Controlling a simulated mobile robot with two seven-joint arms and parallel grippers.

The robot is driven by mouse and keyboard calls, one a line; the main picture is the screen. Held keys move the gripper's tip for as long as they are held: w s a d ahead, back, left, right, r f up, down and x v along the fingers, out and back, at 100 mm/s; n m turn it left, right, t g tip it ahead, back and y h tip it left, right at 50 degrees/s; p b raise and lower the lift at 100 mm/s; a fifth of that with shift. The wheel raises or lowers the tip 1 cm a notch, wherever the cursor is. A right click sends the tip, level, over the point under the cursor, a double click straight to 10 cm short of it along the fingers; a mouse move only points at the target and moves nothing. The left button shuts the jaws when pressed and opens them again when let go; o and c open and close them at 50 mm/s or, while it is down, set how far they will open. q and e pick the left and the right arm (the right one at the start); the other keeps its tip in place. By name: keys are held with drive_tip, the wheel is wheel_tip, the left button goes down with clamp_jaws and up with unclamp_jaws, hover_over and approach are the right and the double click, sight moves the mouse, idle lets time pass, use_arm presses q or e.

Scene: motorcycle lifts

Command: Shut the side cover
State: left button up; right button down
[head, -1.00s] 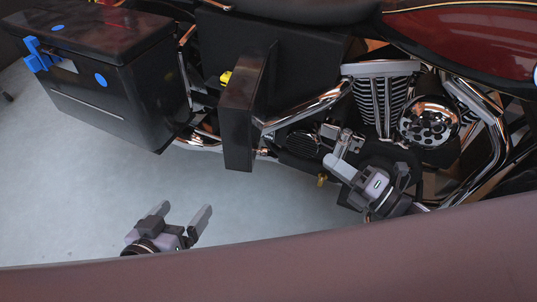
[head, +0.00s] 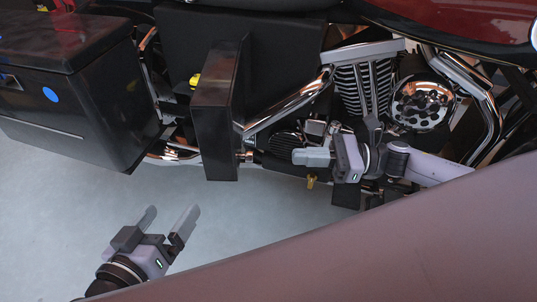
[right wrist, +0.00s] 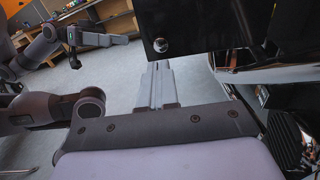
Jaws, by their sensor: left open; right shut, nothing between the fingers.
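The side cover (head: 215,115) is a black panel on the motorcycle's side. It stands swung outward, away from the black side body (head: 280,45) behind it. In the right wrist view the black panel (right wrist: 200,22) at the top, with a round silver knob on it, looks like this cover. My right gripper (head: 303,157) is shut and empty, to the right of the cover's lower part, pointing left and apart from it. Its fingers (right wrist: 155,88) also show in the right wrist view, below the panel. My left gripper (head: 170,222) is open and empty over the floor, below and left of the cover.
A black side case (head: 70,90) stands left of the cover. A chrome pipe (head: 290,103), the finned engine (head: 362,85) and a round chrome air cleaner (head: 424,102) lie to the right. A yellow part (head: 195,80) shows beside the cover. Floor below is clear.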

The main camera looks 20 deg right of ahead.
drive_tip(key=x, duration=0.7)
drive_tip(key=shift+w+a+b, duration=0.15)
drive_tip(key=shift+a+b, duration=0.2)
drive_tip(key=shift+b, duration=0.1)
drive_tip(key=shift+a, duration=0.1)
